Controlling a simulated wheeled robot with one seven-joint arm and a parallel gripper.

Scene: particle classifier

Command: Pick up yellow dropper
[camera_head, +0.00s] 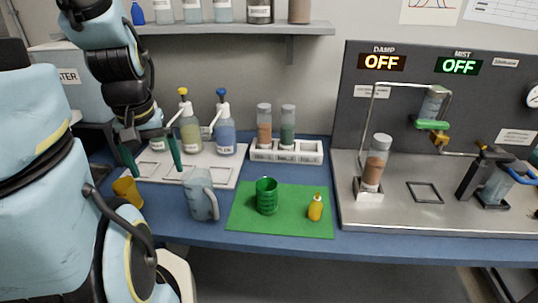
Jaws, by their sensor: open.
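The yellow dropper (315,209) is a small yellow bottle with a narrow tip. It stands upright on the right part of a green mat (290,223) on the blue bench. My gripper (151,170) is at the left of the picture, above the bench and near a white tray. Its two dark green fingers point down and are spread apart. No object shows clearly between them. The dropper is well to the right of my gripper and apart from it.
A green cup (266,196) stands left of the dropper on the mat. A grey-blue jug (201,195) and a yellow cup (127,191) are near my gripper. Pump bottles (190,132), a vial rack (286,154) and a metal apparatus (425,215) stand around the mat.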

